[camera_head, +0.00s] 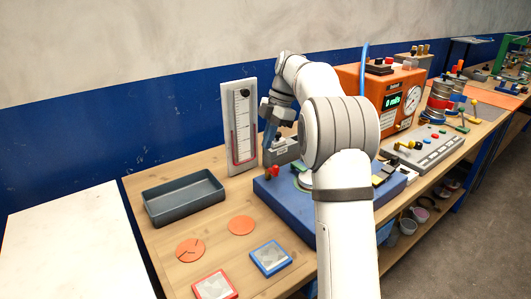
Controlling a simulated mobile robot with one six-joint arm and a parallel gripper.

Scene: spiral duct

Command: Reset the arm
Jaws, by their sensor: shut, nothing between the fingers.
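My white and grey arm (342,190) rises from the bottom of the head camera view. It bends at the top and points its wrist down over the left side of a blue box-like unit (285,203). My gripper (270,137) is shut and empty, just above that unit's back left part. A small red knob (274,171) shows below the gripper. I cannot tell the exact gap between them. My forearm hides the middle of the blue unit and part of the bench behind it.
A dark grey tray (184,198), orange discs (241,225), and red-framed (214,287) and blue-framed (270,258) plates lie on the wooden bench. A white gauge panel (240,128) stands close left of my gripper. An orange meter box (396,88) and grey control panel (428,150) stand right.

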